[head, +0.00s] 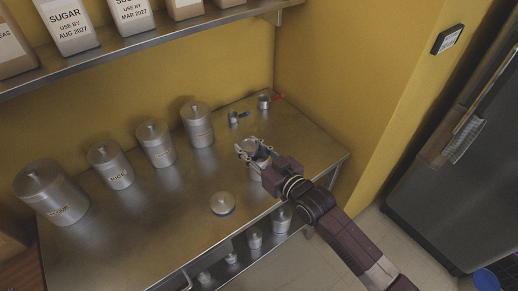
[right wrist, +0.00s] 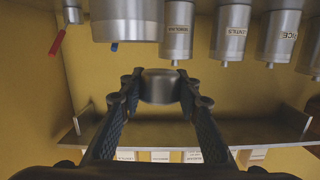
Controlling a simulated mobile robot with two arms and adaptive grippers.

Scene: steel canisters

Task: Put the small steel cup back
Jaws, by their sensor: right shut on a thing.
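My right gripper (head: 250,148) is over the right part of the steel table, at the mouth of a lidless steel canister (head: 257,166). In the right wrist view my right gripper (right wrist: 158,92) is shut on the small steel cup (right wrist: 160,86), a plain grey cylinder between its fingers. In the head view the fingers mostly hide this cup. The open canister (right wrist: 127,18) shows large at the top of the wrist view. A round steel lid (head: 222,203) lies flat on the table, left of the canister. My left gripper is in neither view.
Several lidded canisters, among them rice (head: 111,166) and lentils (head: 155,144), line the table (head: 165,215). A blue-handled cup (head: 234,118) and a red-handled cup (head: 264,102) stand at the back right. A shelf (head: 165,45) with bags hangs above. The table's front left is bare.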

